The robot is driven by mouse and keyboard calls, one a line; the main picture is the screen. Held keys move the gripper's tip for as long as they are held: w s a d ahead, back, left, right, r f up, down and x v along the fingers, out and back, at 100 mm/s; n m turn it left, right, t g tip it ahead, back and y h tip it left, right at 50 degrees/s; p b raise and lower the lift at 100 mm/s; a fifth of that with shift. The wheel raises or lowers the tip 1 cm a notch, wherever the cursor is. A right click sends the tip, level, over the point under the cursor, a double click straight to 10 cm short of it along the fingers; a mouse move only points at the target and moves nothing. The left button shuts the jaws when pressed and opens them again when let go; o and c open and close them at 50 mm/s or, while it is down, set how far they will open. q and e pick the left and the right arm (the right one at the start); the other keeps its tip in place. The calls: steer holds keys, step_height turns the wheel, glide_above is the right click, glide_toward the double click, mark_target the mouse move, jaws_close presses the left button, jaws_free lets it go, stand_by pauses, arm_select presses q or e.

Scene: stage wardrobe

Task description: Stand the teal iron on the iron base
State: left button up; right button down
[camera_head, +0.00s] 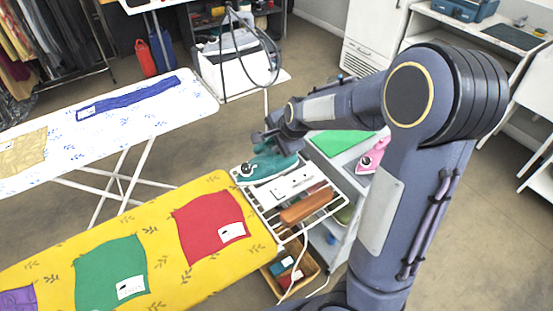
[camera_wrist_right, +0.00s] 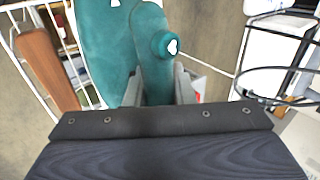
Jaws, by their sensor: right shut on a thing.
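The teal iron (camera_head: 266,164) is at the end of my right arm, at the far end of the white wire rack beside the yellow ironing board. My right gripper (camera_head: 272,140) is shut on its handle. In the right wrist view the teal iron (camera_wrist_right: 103,45) fills the upper middle, with its handle and round knob between the jaws. The iron base looks to be the white wire rack (camera_head: 336,207); I cannot tell whether the iron touches it. My left gripper is not in view.
A pink iron (camera_head: 371,157) sits on the cart to the right. The yellow board (camera_head: 170,270) holds red, green and purple cloths. A wooden crate (camera_head: 306,270) stands below. A white board (camera_head: 150,115) lies behind.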

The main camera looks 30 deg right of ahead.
steer(key=shift+w+d+f, duration=1.45)
steer(key=shift+w+f, duration=0.35)
steer(key=shift+f, duration=0.3)
steer(key=shift+w+d+f, duration=1.4)
steer(key=shift+w+f, duration=0.4)
steer(key=shift+f, duration=0.35)
steer(key=shift+w+d+f, duration=1.45)
steer(key=shift+w+f, duration=0.35)
steer(key=shift+f, duration=0.3)
steer(key=shift+f, duration=0.15)
steer(key=c, duration=1.2)
jaws_free()
steer(key=shift+c, duration=0.2)
